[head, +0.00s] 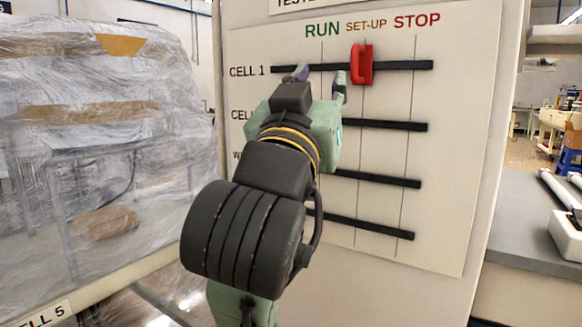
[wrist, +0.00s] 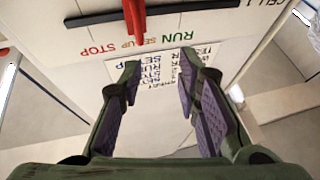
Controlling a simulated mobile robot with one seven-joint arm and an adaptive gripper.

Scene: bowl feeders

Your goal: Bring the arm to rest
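My gripper (head: 320,78) is in front of the upper part of a white board, by the CELL 1 row. Its two fingers are spread open with nothing between them, as the wrist view (wrist: 157,68) also shows. A red slider handle (head: 361,65) sits on the CELL 1 bar, below the SET-UP label. In the head view, my right fingertip is just left of the handle, with a small gap. In the wrist view, the red handle (wrist: 134,20) is beyond the left fingertip. My arm hides the left parts of the lower bars.
The white board (head: 440,235) carries several black bars (head: 385,124) under RUN, SET-UP and STOP labels. A plastic-wrapped stack (head: 90,140) stands to the left. A grey bench (head: 520,230) stands to the right, with a floor area behind it.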

